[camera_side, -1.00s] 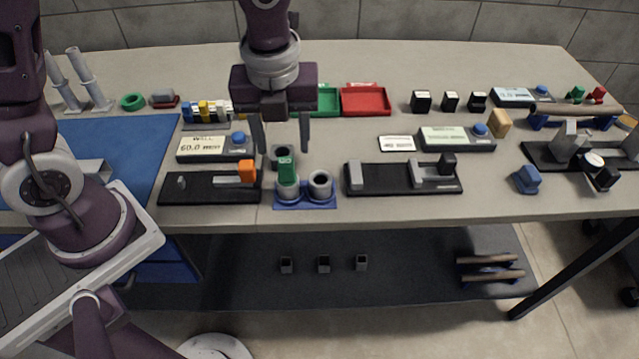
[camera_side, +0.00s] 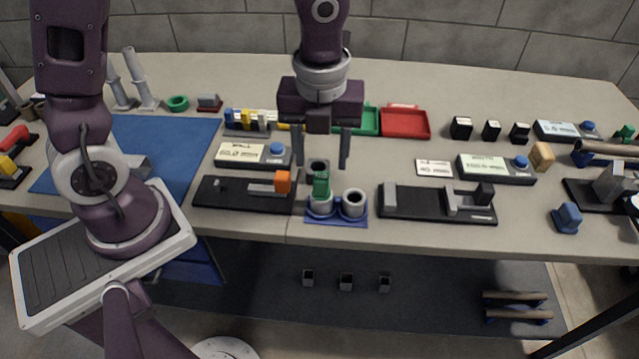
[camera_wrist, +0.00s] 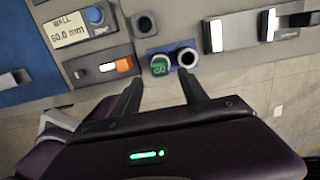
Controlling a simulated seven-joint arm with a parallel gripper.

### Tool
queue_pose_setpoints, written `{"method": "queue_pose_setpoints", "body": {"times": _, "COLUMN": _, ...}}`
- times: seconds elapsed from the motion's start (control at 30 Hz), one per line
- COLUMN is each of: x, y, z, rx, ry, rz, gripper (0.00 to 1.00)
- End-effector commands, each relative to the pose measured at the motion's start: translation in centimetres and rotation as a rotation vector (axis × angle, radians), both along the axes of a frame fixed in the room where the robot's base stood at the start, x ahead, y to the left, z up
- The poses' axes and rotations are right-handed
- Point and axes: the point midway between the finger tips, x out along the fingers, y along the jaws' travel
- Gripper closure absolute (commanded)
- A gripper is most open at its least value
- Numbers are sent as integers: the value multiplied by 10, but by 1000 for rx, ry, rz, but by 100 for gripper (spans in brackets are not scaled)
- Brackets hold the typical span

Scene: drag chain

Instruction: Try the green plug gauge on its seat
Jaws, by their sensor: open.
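The green plug gauge (camera_side: 321,187) stands upright in the left grey cup (camera_side: 320,207) of a blue two-cup stand (camera_side: 337,220). The right cup (camera_side: 353,203) is empty. In the wrist view the gauge's green top (camera_wrist: 159,66) bears white lettering that looks like "GO". A separate grey ring with a dark hole (camera_wrist: 145,24) stands behind the stand; in the side view the gauge partly hides it. My gripper (camera_side: 322,163) is open and empty. Its fingers hang apart above and behind the gauge in the side view, not touching it.
A black fixture with an orange block (camera_side: 283,182) lies left of the stand, a black slide fixture (camera_side: 436,204) right. A "WALL 60.0 mm" display (camera_wrist: 75,27) sits behind left. Green and red trays (camera_side: 405,122) are at the back. The table's front edge is close.

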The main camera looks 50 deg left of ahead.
Motion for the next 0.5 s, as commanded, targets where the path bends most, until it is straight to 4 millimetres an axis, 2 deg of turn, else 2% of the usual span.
{"method": "queue_pose_setpoints", "body": {"times": 0.17, "x": 5, "y": 5, "z": -5, "rx": -64, "ry": 62, "rz": 4, "gripper": 49}}
{"method": "queue_pose_setpoints", "body": {"times": 0.5, "x": 4, "y": 4, "z": -62, "rx": -62, "ry": 61, "rz": 0, "gripper": 49}}
